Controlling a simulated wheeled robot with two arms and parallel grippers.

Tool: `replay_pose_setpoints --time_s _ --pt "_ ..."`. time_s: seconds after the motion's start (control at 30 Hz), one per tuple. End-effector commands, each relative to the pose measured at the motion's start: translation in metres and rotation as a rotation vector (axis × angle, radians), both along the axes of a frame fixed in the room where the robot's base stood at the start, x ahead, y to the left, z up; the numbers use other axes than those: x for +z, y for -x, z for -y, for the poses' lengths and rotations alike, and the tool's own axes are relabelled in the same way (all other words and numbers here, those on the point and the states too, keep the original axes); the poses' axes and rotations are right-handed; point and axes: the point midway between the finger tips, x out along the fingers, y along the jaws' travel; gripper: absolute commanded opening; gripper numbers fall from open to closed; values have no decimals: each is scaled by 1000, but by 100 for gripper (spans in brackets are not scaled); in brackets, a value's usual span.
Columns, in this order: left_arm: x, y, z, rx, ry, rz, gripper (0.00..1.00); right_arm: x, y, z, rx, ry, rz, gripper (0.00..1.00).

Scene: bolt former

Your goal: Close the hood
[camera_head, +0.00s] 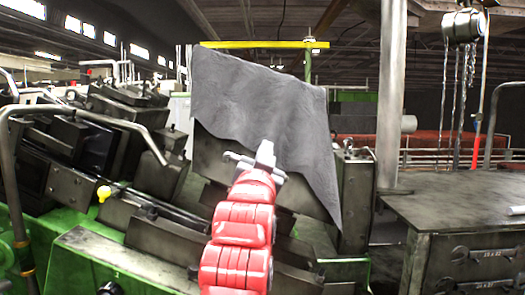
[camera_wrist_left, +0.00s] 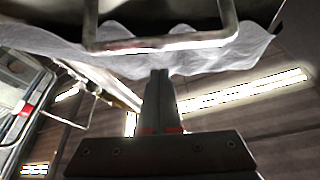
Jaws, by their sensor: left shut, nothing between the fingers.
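The hood (camera_head: 208,150) seems to be the dark panel standing up on the green machine, with a grey cloth (camera_head: 262,95) draped over it. The cloth hides most of the panel. My left gripper (camera_head: 265,150) is in front of the cloth's lower part, at the end of my red arm. In the left wrist view its fingers (camera_wrist_left: 160,80) are together and empty. A metal bar handle (camera_wrist_left: 165,46) crosses just beyond the fingertips, with the pale cloth (camera_wrist_left: 205,62) behind it. I cannot tell whether the fingertips touch the bar or cloth. My right gripper is not in view.
Dark machine parts and a bent pipe rail (camera_head: 95,108) stand at the left. A dark metal workbench (camera_head: 460,215) and a grey post (camera_head: 391,95) stand at the right. A hoist with chains (camera_head: 463,25) hangs at the upper right.

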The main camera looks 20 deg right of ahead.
Motion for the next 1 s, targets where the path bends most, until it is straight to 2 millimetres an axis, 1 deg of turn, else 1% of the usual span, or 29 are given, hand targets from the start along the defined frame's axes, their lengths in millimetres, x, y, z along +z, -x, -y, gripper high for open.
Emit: replay_pose_setpoints --time_s 0.03,0.13,0.33,0.6,1.0 --pt "6 -6 2 1 -1 -1 0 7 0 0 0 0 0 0" --pt "9 -17 7 0 1 -1 0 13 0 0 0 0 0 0" --pt "-10 -11 -1 -1 1 1 0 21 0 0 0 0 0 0" --pt "-26 -7 -9 -1 1 1 0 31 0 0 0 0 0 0" --pt "-29 -6 -11 -1 3 3 0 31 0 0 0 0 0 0"
